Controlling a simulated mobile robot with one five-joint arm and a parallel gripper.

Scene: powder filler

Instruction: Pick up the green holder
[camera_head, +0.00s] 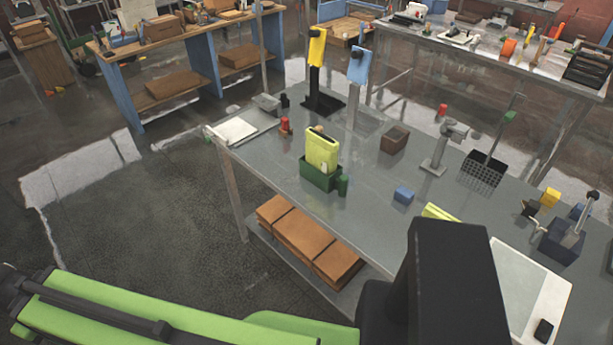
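A dark green holder (318,177) stands upright on the grey metal table, near its front left edge. A yellow-green flat container (322,149) stands in it and rises well above its rim. A small dark green cylinder (342,185) is close beside the holder's right side. My green and black arm crosses the bottom of the view, with its large black block in front of the table, to the right of the holder and apart from it. My gripper's fingers cannot be made out; the black block may hide them.
The grey table (270,175) also bears a brown box (394,138), a blue block (403,195), a red-topped piece (285,126), a white pad (233,131), a yellow upright (317,47) and a blue upright (359,65). Brown boxes (308,238) lie on its lower shelf. Floor at left is clear.

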